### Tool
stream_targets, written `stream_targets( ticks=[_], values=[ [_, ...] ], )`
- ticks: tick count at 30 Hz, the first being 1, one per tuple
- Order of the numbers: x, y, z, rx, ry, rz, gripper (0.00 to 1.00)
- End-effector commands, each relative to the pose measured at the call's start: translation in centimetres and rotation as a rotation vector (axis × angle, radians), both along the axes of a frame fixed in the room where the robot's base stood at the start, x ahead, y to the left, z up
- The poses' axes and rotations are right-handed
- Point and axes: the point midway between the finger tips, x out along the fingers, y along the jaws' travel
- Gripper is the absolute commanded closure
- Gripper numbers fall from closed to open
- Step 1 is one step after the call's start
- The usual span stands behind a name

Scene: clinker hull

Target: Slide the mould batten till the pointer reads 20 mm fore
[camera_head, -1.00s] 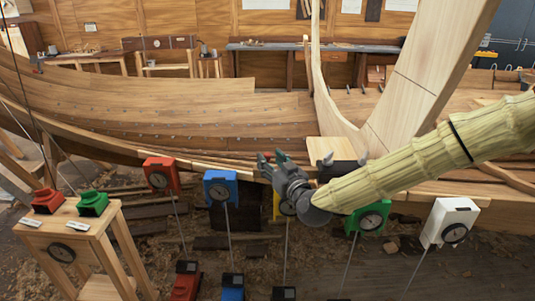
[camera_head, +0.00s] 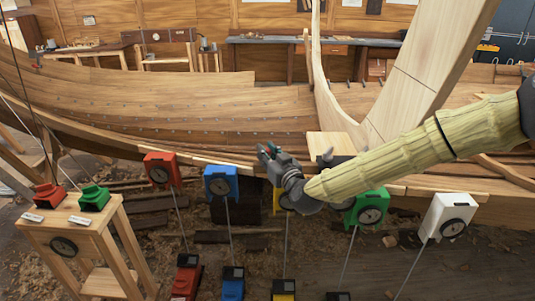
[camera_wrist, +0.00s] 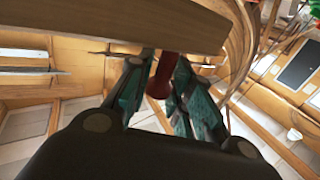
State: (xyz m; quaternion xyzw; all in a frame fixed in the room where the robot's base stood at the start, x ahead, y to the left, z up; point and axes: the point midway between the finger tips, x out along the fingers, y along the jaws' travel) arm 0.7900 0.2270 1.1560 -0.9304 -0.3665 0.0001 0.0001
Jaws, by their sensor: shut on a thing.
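My gripper (camera_head: 266,152) is in front of the hull's side planking in the head view. In the wrist view its two green fingers (camera_wrist: 158,90) are shut on a dark red knob (camera_wrist: 162,75), one finger on each side. The knob's upper end meets a wooden bar (camera_wrist: 130,22) that crosses the top of the wrist view; I cannot tell whether this bar is the mould batten. The pointer and its scale cannot be made out in either view.
Boxes with round dials stand on rods along the hull: red (camera_head: 161,170), blue (camera_head: 221,183), green (camera_head: 369,208) and white (camera_head: 449,217). A yellow one is partly behind my gripper. A wooden stand (camera_head: 85,228) with red and green blocks is at left.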

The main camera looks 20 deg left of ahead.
Motion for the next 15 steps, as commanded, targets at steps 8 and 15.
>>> stream_targets(
  ticks=[8,15],
  values=[
    [0.7,-1.9,-0.3,-0.002,-0.003,-0.002,1.0],
    [1.3,-4.6,0.0,0.001,-0.001,-0.002,1.0]
  ],
)
